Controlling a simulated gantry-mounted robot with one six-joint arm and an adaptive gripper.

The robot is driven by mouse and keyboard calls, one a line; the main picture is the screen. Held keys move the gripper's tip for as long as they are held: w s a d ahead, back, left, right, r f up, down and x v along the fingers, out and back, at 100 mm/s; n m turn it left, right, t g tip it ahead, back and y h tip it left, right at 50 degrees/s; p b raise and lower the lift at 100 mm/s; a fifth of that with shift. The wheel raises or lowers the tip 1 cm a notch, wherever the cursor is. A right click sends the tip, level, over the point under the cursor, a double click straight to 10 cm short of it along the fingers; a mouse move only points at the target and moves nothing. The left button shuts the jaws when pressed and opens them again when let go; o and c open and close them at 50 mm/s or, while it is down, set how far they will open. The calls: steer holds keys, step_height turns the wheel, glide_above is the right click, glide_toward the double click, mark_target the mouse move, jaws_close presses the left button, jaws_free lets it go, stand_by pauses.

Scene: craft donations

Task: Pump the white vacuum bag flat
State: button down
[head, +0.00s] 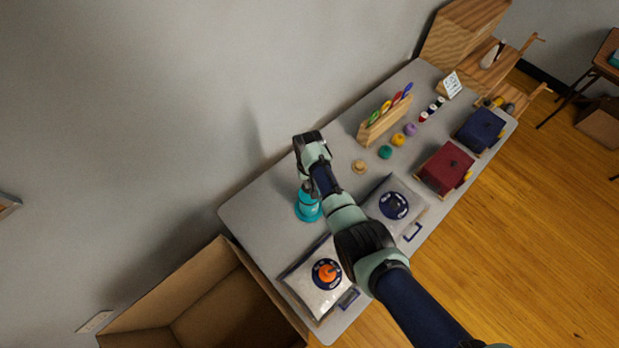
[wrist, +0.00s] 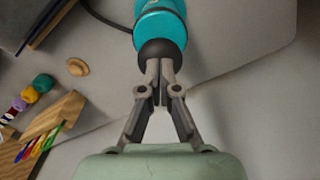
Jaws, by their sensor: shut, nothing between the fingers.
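The teal pump (head: 307,208) stands on the grey table, partly covered by my arm. In the wrist view the pump (wrist: 161,18) has a dark knob (wrist: 161,51) at its near end. My gripper (wrist: 160,68) is shut and empty, its tips close to the knob; I cannot tell whether they touch. In the head view my arm hides the fingertips. A whitish bag (head: 305,290) with an orange fitting (head: 327,273) on a dark disc lies at the table's near left. A greyer bag (head: 376,195) with a dark blue disc (head: 394,205) lies beyond it, partly behind my arm.
A dark cable (wrist: 103,20) runs towards the pump. A wooden rack (head: 385,120) with coloured items, several small coloured pieces, a red box (head: 444,168) and a blue box (head: 480,130) stand farther along. An open cardboard box (head: 165,310) is beside the table's left end.

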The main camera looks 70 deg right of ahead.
steer(key=shift+f+b, duration=1.15)
steer(key=shift+f, duration=0.4)
step_height(320, 180, up, 12)
steer(key=p, duration=1.1)
step_height(320, 180, up, 6)
